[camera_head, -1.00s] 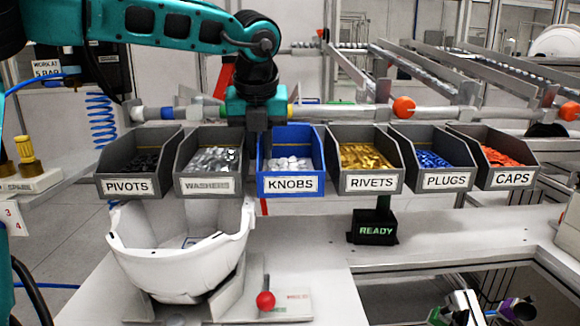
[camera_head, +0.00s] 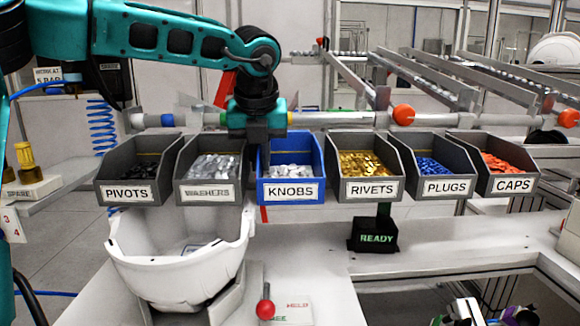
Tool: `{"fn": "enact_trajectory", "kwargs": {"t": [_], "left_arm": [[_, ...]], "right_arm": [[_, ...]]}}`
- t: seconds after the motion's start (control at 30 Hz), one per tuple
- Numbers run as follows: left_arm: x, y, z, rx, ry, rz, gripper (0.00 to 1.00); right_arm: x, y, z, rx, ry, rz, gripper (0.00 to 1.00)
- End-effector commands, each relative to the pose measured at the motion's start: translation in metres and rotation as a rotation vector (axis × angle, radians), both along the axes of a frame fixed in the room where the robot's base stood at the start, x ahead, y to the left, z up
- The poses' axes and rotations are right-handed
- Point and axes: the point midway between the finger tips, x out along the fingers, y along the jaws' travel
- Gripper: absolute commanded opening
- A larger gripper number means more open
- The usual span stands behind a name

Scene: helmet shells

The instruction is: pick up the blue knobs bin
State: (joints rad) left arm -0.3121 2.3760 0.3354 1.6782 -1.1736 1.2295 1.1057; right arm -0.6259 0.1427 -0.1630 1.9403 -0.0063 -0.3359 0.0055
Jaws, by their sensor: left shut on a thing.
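The blue knobs bin (camera_head: 290,193) stands in the middle of a row of bins. It is open at the top, holds pale knobs and has a KNOBS label on its front. My left gripper (camera_head: 257,135) comes down from above at the bin's back left corner. It is shut on the bin's rear wall, with the fingertips largely hidden behind the bins. The bin sits level with its neighbours. My right gripper is not in view.
Grey bins flank it closely: washers (camera_head: 207,192) on the left and rivets (camera_head: 365,190) on the right. A white helmet shell (camera_head: 180,262) stands in front below. A black READY box (camera_head: 374,236) and a red-knobbed lever (camera_head: 265,309) are nearby. A rail (camera_head: 345,118) runs behind.

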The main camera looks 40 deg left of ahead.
Motion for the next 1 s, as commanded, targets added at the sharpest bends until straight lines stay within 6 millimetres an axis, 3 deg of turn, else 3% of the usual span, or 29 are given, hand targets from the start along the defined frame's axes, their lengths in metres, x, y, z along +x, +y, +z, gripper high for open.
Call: {"fn": "enact_trajectory", "kwargs": {"t": [1.0], "left_arm": [[0.0, 0.0, 0.031, 0.001, -0.001, 0.0, 0.0]], "right_arm": [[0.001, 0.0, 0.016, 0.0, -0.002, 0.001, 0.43]]}}
